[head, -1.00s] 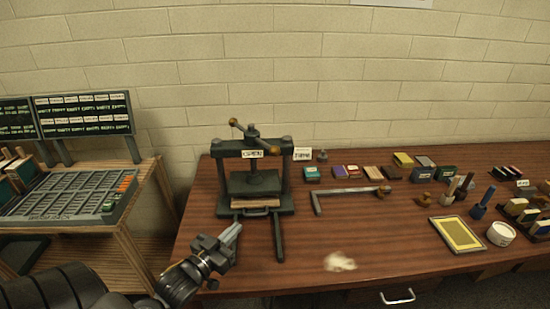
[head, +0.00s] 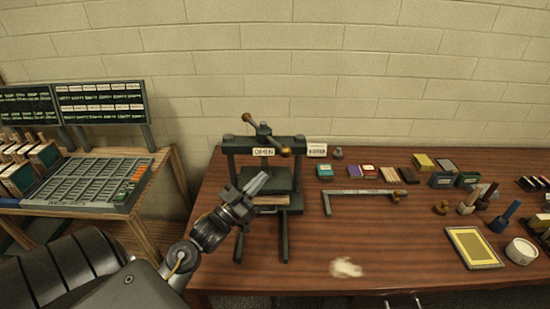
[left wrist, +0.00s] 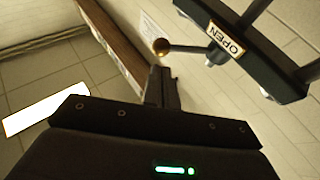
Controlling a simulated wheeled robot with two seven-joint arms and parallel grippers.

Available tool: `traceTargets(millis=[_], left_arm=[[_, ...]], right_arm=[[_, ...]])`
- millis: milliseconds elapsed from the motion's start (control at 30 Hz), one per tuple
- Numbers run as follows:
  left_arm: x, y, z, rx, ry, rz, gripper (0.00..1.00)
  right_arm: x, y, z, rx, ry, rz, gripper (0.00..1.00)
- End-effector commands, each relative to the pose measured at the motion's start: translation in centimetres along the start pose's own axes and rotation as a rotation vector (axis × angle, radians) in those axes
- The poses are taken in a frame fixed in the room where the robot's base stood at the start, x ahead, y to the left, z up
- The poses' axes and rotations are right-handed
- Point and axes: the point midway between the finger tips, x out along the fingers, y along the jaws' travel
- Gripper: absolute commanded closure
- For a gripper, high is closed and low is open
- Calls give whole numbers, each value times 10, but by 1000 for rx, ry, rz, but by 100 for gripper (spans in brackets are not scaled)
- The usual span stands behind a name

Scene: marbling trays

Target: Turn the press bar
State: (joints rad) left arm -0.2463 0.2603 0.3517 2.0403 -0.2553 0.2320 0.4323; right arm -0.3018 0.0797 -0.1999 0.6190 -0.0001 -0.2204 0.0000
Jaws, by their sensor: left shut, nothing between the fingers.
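The dark press (head: 290,168) stands on the table with a sign reading OPEN (head: 263,152) on its top beam. Its press bar (head: 265,131) lies across the screw on top, slanting, with a wooden ball at each end. My left gripper (head: 263,179) is shut and empty, in front of the press and below the top beam, hiding part of the platen. In the left wrist view, the shut fingers (left wrist: 163,76) point toward the press bar's ball end (left wrist: 161,46), apart from it as far as I can tell. My right gripper is not in view.
An L-shaped metal tool (head: 355,192) lies right of the press. Several coloured blocks (head: 390,174), a yellow framed tray (head: 473,247) and a white tub (head: 521,251) are further right. A pale scrap (head: 345,268) lies near the front edge. A rack stand (head: 95,182) is on the left.

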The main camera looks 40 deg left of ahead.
Motion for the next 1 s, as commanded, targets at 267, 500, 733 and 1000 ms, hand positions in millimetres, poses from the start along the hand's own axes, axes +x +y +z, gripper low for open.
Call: traceTargets(millis=[267, 500, 733, 1000], left_arm=[[50, -1, -4, 0, 0, -4, 100], [67, 0, -1, 1, -1, -5, 100], [68, 0, 0, 1, -2, -5, 100], [76, 4, 4, 0, 1, -2, 100]], right_arm=[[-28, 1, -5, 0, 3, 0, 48], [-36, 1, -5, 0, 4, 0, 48], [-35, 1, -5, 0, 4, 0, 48], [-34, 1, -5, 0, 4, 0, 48]])
